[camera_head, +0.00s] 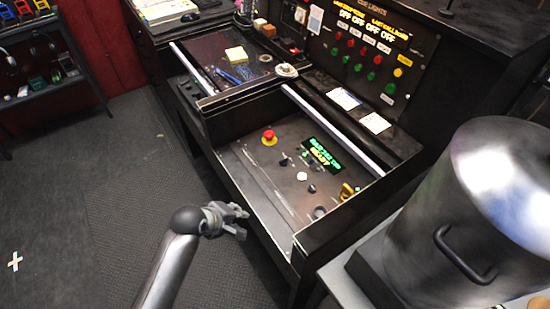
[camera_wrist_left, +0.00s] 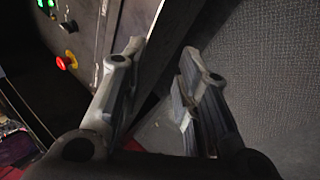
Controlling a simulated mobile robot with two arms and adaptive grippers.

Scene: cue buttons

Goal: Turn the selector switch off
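The control panel (camera_head: 255,170) is a dark sloped console with several small controls. A black knob (camera_head: 283,162), which may be the selector switch, sits below a red mushroom button (camera_head: 269,137) on a yellow base; its setting is too small to read. Another dark knob (camera_head: 312,188) lies further right. In the left wrist view, a dark knob (camera_wrist_left: 68,26) shows near the red button (camera_wrist_left: 66,62) at the upper left. My left gripper (camera_head: 242,222) is open and empty, beside the console's front left edge and apart from the controls. My right gripper is not in view.
A lit green display (camera_head: 321,156), a white button (camera_head: 301,176) and a yellow piece (camera_head: 347,191) are on the panel. Raised console walls border it. A large metal drum (camera_head: 490,200) stands at right. Open floor (camera_head: 120,200) lies left.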

